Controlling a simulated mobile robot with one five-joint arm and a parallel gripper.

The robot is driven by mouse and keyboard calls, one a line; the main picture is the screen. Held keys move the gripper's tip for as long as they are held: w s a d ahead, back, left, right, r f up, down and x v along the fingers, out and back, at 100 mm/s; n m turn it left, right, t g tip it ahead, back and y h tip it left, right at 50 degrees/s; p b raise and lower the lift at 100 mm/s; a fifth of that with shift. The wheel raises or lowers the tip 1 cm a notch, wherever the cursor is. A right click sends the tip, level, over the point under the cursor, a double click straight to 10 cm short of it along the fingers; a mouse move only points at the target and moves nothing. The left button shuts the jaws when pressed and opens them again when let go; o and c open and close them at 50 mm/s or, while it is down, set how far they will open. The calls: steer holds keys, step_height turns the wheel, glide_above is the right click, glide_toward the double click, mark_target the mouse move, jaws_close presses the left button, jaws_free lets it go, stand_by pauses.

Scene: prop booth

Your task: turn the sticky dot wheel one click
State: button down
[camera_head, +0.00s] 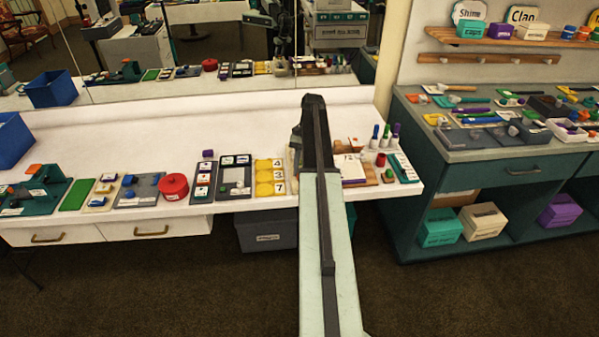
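No thing in view can be read for certain as the sticky dot wheel. A red round, drum-like thing (173,187) stands upright on the white table, left of the middle, and could be it; its small label is unreadable. My arm rises from the bottom of the picture across the table's front edge, right of the red round thing and well apart from it. The dark upper end of the arm hides whatever lies behind it. My gripper's fingers do not show.
The white table (110,140) holds a green fixture (38,190), a green mat (75,195), a yellow number strip (270,178) and upright markers (385,135). A blue bin (12,140) stands at the left. A mirror backs the table. A green cabinet (480,185) stands right.

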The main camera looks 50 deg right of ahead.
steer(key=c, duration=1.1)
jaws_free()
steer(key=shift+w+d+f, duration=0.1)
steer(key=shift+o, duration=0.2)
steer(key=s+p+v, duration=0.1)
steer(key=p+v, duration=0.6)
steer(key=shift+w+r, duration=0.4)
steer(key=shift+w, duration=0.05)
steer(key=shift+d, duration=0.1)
